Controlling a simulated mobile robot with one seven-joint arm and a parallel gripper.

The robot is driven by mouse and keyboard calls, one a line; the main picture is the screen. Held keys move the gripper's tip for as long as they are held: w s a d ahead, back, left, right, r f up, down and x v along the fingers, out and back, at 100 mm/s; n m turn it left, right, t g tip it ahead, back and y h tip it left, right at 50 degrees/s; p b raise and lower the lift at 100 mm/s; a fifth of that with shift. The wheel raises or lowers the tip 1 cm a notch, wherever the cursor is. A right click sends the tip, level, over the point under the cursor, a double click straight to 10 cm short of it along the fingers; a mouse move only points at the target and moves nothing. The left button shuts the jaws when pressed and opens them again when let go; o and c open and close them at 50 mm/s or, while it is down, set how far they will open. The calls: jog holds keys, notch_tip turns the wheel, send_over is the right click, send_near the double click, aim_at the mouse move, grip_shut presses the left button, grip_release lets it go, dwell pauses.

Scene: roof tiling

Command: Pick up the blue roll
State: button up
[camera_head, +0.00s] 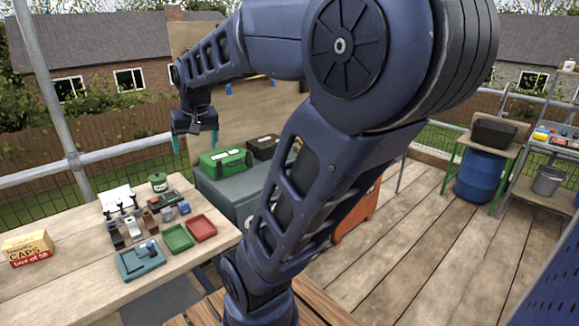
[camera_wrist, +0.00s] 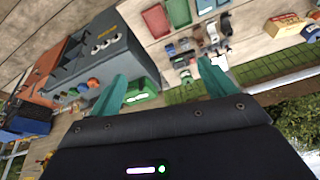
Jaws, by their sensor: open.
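My gripper (camera_head: 195,143) is raised in the air beyond the wooden table, with its teal fingers apart and nothing between them. In the wrist view its fingers (camera_wrist: 162,70) are also spread and empty. Small blue-grey pieces (camera_head: 184,208) sit on the table beside the red and green trays, well below my gripper. They also show small in the wrist view (camera_wrist: 171,49). They may include the blue roll, but they are too small to tell its shape.
The table (camera_head: 65,290) also holds a caps box (camera_head: 28,248), a teal tray (camera_head: 141,262), a green tray (camera_head: 178,238), a red tray (camera_head: 201,228) and a green tin (camera_head: 158,182). A grey chest (camera_head: 225,192) with a green case (camera_head: 226,160) stands beside it.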

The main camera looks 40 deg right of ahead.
jog(key=w+d+r+m+g, duration=0.1)
jog(key=w+d+m, duration=0.4)
jog(key=w+d, duration=0.85)
jog(key=w+d+f+m+g, duration=0.1)
jog(key=w+d+f+m, duration=0.35)
jog(key=w+d, duration=0.8)
jog(key=w+d+f+m+g+h, duration=0.1)
jog(key=d+f+m, duration=0.1)
jog(key=d+f, duration=0.75)
jog(key=w+d+f+m+g, duration=0.1)
jog(key=w+d+f+m, duration=0.15)
jog(key=d+f, duration=0.7)
jog(key=w+d+f+m+h, duration=0.1)
jog(key=d+f+m, duration=0.3)
jog(key=d, duration=1)
jog(key=shift+n, duration=0.7)
jog(key=shift+s+d+f, duration=0.2)
jog(key=shift+d+f, duration=0.15)
jog(key=shift+f, duration=1.6)
jog(key=shift+s+d+f, duration=0.2)
jog(key=shift+d+f, duration=0.2)
jog(key=shift+f, duration=1.5)
jog(key=shift+s+d+f, duration=0.2)
jog(key=shift+d+f, duration=0.15)
jog(key=shift+f, duration=1.6)
jog(key=c, duration=1.1)
jog(key=shift+r, duration=0.1)
